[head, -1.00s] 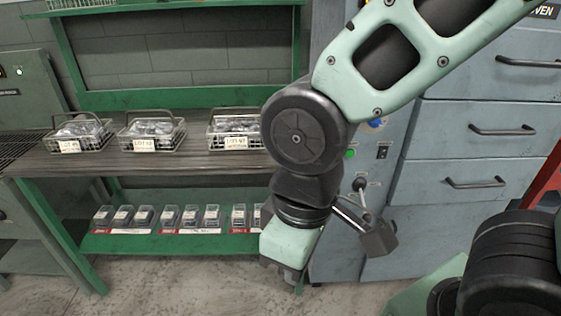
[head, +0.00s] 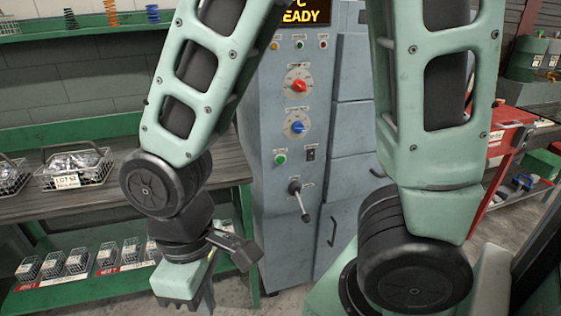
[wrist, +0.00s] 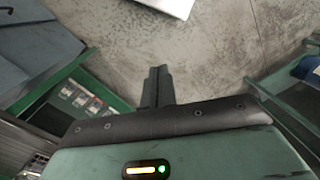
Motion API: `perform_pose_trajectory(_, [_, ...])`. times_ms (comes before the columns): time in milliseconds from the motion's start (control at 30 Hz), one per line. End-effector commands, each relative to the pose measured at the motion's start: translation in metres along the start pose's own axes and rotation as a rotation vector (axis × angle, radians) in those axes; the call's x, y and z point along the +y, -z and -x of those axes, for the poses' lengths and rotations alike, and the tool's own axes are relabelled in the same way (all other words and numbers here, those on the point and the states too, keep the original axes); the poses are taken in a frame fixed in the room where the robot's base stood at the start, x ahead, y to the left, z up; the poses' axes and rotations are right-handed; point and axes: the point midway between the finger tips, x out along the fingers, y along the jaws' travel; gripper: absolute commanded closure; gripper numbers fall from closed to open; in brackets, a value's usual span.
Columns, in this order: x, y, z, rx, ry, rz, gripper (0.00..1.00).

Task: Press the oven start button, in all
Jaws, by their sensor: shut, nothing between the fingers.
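The oven panel (head: 263,215) is the tall grey-blue cabinet in the middle of the head view, with a lit display (head: 305,14) reading "EADY" where visible. A green button (head: 280,159) sits low on its left side, below the blue knob (head: 297,126); its label is too small to read. My gripper (head: 188,303) points down at the lower left, apart from the panel and well below the green button. In the wrist view my gripper (wrist: 156,80) is shut and empty above bare floor; the button is not visible there.
A red knob (head: 298,86), a black switch (head: 311,154) and a lever (head: 300,200) sit near the button. A red cart (head: 507,150) stands right.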

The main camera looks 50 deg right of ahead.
Motion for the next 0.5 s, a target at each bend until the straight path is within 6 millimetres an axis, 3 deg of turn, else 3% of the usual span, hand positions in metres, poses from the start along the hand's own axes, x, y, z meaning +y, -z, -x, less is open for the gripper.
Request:
perform_pose_trajectory(33, [0.009,0.002,-0.018,-0.042,0.005,-0.027,1.0])
perform_pose_trajectory(267, [0.071,-0.001,-0.099,-0.177,-0.067,-0.147,1.0])
perform_pose_trajectory(500, [0.163,-0.04,-0.163,-0.311,-0.293,-0.215,1.0])
